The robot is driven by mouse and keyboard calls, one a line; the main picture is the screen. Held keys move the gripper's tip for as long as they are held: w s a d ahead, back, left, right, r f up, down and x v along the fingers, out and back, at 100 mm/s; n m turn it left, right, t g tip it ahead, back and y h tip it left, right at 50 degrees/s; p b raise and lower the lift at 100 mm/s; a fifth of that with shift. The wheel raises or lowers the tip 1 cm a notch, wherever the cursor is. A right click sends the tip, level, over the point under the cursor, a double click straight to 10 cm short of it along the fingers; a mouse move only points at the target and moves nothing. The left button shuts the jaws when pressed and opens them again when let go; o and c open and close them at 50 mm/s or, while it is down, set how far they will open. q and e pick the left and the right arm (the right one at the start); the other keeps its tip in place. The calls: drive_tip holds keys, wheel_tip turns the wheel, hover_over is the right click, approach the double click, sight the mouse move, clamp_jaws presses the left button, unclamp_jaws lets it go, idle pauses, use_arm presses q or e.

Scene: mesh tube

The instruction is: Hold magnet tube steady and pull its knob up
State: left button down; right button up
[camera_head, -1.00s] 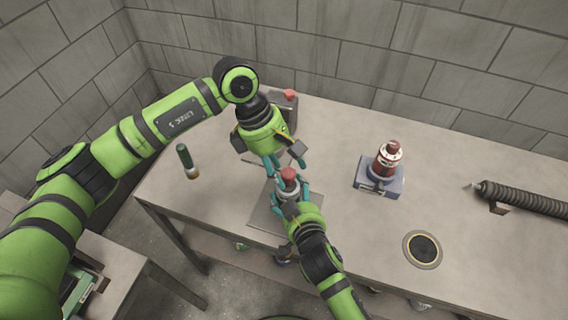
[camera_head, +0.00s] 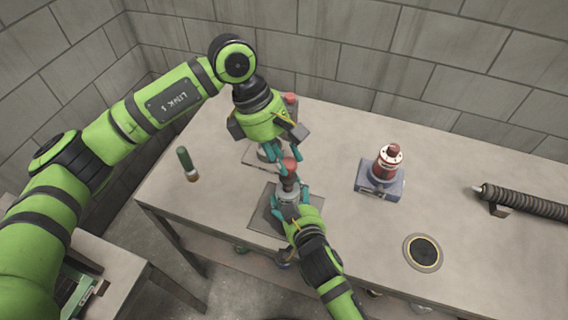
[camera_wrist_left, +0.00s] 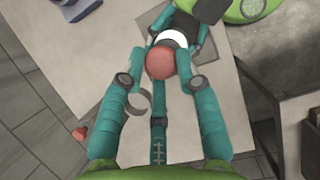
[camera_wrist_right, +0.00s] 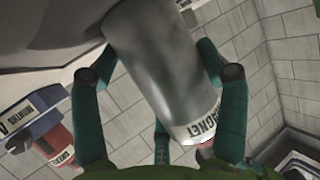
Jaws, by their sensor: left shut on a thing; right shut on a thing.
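The magnet tube (camera_head: 287,198) stands upright on a dark square plate near the table's front edge. Its red knob (camera_head: 289,165) sits above it, with a dark stretch between knob and grey body. My left gripper (camera_head: 280,153) reaches down from behind and is shut on the knob; the red ball (camera_wrist_left: 160,62) shows between its teal fingers in the left wrist view. My right gripper (camera_head: 290,192) comes from the front and is shut around the tube body. In the right wrist view the grey cylinder (camera_wrist_right: 160,75) with its "MAGNET" label lies between the right fingers (camera_wrist_right: 160,72).
A red bottle (camera_head: 388,160) stands on a blue-grey box (camera_head: 378,184) to the right. A round dark disc (camera_head: 422,251) and a ribbed hose (camera_head: 525,202) lie farther right. A green-topped tube (camera_head: 186,160) is on the left. A grey box with a red button is behind my left gripper.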

use_arm(q)
drive_tip(key=shift+d+r, duration=0.1)
drive_tip(key=shift+r, duration=0.1)
use_arm(e)
drive_tip(key=shift+d+f, duration=0.1)
drive_tip(key=shift+f, duration=0.1)
use_arm(q)
drive_tip(key=c, duration=0.9)
unclamp_jaws()
drive_tip(key=shift+s, duration=0.1)
drive_tip(key=v, duration=1.2)
use_arm(e)
drive_tip(key=o, duration=1.4)
drive_tip(key=shift+r, duration=0.1)
